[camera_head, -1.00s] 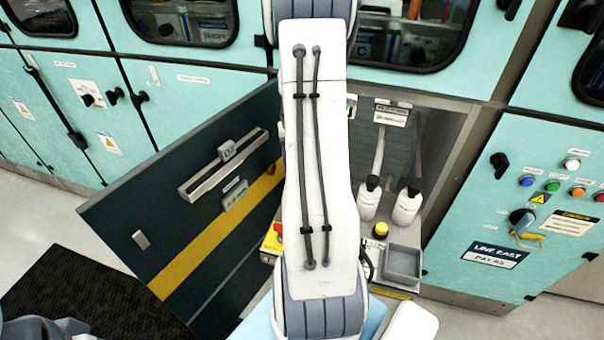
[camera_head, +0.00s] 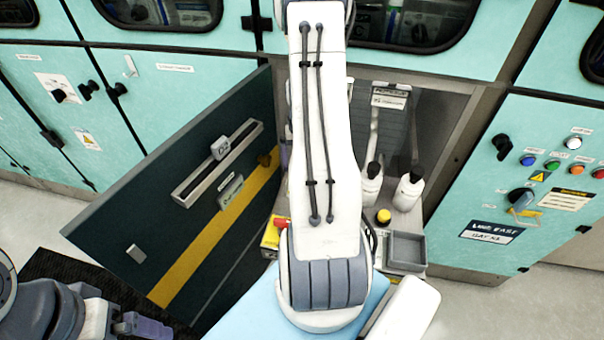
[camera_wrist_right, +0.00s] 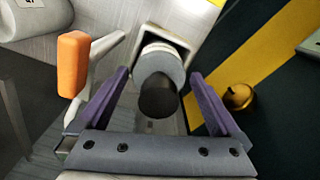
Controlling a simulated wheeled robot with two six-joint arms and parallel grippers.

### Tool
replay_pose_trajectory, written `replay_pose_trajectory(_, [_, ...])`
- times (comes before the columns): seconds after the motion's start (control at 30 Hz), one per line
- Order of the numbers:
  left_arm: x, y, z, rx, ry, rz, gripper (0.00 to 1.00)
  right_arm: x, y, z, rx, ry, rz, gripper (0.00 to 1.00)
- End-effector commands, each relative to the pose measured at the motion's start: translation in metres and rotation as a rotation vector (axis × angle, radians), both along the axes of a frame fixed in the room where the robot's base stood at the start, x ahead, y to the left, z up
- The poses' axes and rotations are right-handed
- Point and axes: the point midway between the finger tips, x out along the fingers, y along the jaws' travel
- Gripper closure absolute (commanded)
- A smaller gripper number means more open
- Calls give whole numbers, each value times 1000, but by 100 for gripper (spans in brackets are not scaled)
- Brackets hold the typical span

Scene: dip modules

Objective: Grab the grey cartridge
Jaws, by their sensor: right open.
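In the right wrist view, a grey and white cylinder with a dark round end (camera_wrist_right: 158,75) stands in a square recess and looks like the grey cartridge. My right gripper (camera_wrist_right: 157,98) is open, with its purple fingers on either side of the cylinder's dark end. I cannot tell whether they touch it. In the head view my right arm hides this gripper and the cylinder. My left gripper (camera_head: 146,326) is at the bottom left, partly cut off, away from the cabinet. I cannot tell how its jaws stand.
An orange handle (camera_wrist_right: 73,64) is just left of the right gripper, and a brass knob (camera_wrist_right: 238,97) on the dark door is at its right. The door (camera_head: 120,215) stands open. Two white bottles (camera_head: 369,187) (camera_head: 408,192) and a grey tray (camera_head: 424,251) are right of my arm.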

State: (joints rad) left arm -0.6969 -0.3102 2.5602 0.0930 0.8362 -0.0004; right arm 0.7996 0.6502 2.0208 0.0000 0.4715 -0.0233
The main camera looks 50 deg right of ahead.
Motion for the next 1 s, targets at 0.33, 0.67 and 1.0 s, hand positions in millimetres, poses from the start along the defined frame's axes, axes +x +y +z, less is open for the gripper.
replay_pose_trajectory(0.33, [0,0,1,0,0,0,0,-1,-1,-22,-1,-1,-2,0])
replay_pose_trajectory(0.67, [0,0,1,0,0,0,0,-1,-1,-21,-1,-1,-2,95])
replay_pose_trajectory(1.0, [0,0,1,0,0,0,0,0,-2,-10,-4,-4,-2,95])
